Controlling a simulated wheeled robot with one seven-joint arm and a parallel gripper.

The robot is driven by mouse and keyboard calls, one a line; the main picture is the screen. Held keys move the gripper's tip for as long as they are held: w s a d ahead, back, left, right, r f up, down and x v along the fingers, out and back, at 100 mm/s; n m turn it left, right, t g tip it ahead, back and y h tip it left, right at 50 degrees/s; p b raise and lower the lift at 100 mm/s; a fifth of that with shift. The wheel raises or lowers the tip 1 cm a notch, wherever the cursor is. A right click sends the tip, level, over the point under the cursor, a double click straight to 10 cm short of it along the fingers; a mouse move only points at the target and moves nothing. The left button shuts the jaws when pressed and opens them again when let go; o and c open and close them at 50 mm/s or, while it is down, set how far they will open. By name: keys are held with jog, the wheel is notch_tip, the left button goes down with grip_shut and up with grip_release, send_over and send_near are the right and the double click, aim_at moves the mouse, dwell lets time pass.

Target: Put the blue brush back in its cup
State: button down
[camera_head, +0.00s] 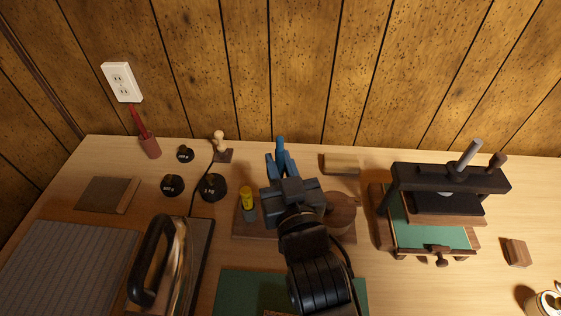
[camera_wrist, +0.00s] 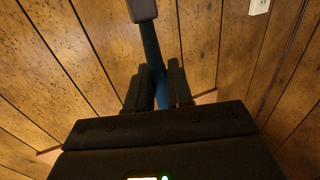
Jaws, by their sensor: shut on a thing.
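My gripper (camera_head: 283,176) is near the middle of the table in the head view, reaching toward the wall. It is shut on the blue brush (camera_head: 281,147), whose blue end sticks out past the fingers. In the wrist view the blue brush (camera_wrist: 153,60) runs between the two dark fingers (camera_wrist: 157,88), with a pale grey end at the top of the picture. The gripper body hides the rest of the brush. A red cup (camera_head: 151,148) holding a red brush (camera_head: 138,121) stands at the back left. I cannot make out a blue cup for certain.
Black weights (camera_head: 213,187) and a wooden-handled stamp (camera_head: 219,143) stand left of the gripper. A yellow-topped item (camera_head: 247,198) stands close beside it on a wooden board (camera_head: 262,232). A black press (camera_head: 448,180) is at right, an iron (camera_head: 159,262) at front left. The panelled wall is close behind.

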jog(key=shift+f+b, duration=2.2)
jog(key=shift+f, duration=1.2)
jog(key=c, duration=0.9)
grip_release()
jog(key=shift+v, duration=0.9)
jog(key=b+v, duration=0.1)
jog(key=v, duration=0.5)
